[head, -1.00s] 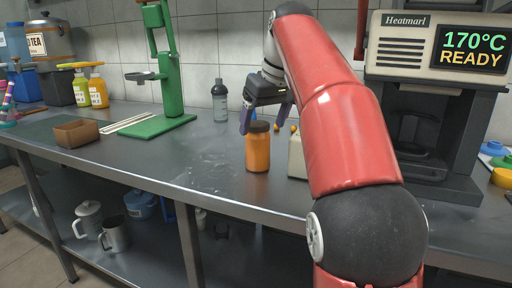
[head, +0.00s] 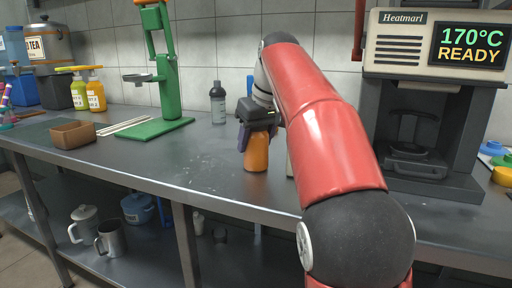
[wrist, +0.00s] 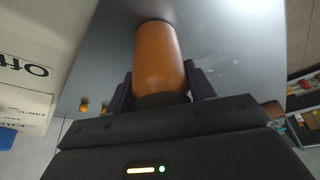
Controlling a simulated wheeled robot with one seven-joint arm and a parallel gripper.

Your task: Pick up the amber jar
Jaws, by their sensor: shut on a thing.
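The amber jar (head: 256,156) stands upright on the steel counter (head: 200,165), near its front edge. It is an orange cylinder, and its dark lid is mostly hidden by my gripper in the head view. My gripper (head: 256,138) reaches down over the jar's top from above and is shut on it. In the wrist view the jar (wrist: 160,58) sits between the two dark fingers (wrist: 160,90), one on each side near the lid. I cannot see a gap under the jar.
A pale box (head: 290,164) stands just right of the jar, partly hidden by my arm. A dark bottle (head: 218,104) and a green press (head: 165,90) stand behind to the left. A heating machine (head: 430,110) is at right.

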